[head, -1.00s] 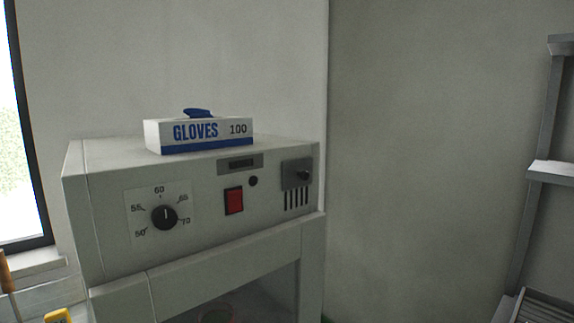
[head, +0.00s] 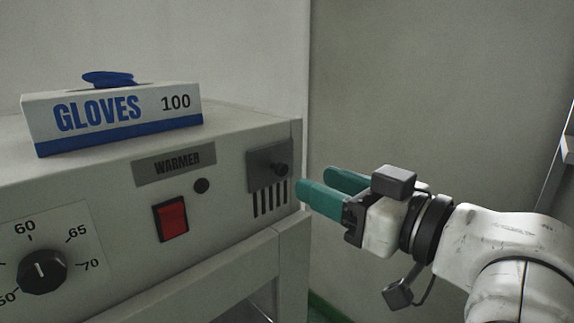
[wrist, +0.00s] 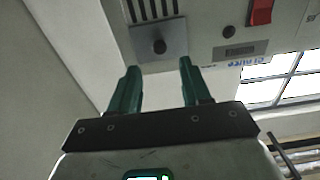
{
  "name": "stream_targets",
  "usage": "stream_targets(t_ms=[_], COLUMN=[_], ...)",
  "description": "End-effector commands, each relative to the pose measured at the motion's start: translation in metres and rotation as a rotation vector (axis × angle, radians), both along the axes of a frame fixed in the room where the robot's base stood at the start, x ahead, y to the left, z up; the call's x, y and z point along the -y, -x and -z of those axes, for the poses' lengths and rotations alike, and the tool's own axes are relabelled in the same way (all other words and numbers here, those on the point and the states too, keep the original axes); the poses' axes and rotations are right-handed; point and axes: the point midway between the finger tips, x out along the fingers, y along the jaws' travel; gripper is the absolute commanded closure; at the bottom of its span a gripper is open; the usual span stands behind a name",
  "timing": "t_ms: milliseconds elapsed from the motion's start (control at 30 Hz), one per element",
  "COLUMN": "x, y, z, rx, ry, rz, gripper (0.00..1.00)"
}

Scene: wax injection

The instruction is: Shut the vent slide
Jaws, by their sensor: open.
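The vent slide is a dark grey plate (head: 262,168) with a round black knob (head: 281,170), at the right end of the warmer's front panel. Several dark vent slots (head: 270,203) show uncovered below the plate. The wrist view shows the scene upside down, with the plate (wrist: 171,33) and knob (wrist: 159,46) ahead of the fingers and the slots (wrist: 152,9) at the top edge. My gripper (head: 317,184) has green fingers, open and empty, just right of the slide. In the wrist view my gripper (wrist: 159,68) points at the knob, which lies beyond and between the fingertips, apparently untouched.
The warmer (head: 225,215) has a red switch (head: 171,218), a dial (head: 42,271) and a small black round part (head: 201,186) left of the slide. A glove box (head: 112,116) sits on top. A bare wall (head: 430,90) stands behind my arm.

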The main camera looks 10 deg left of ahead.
Motion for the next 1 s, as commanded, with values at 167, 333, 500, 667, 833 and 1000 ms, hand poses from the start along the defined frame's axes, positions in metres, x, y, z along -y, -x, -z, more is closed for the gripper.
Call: stream_targets(t_ms=[167,333,500,667,833,1000], x=[-0.027,-0.046,-0.056,-0.058,-0.058,-0.058], y=[-0.021,-0.036,-0.044,-0.046,-0.046,-0.046], z=[-0.002,-0.001,-0.001,0.000,0.000,0.000], rx=[-0.002,-0.001,0.000,0.000,0.000,0.000], ry=[0.001,0.000,0.000,0.000,0.000,0.000], rz=[-0.001,0.000,0.001,0.002,0.002,0.002], gripper=[0.52,0.52,0.52,0.52,0.52,0.69])
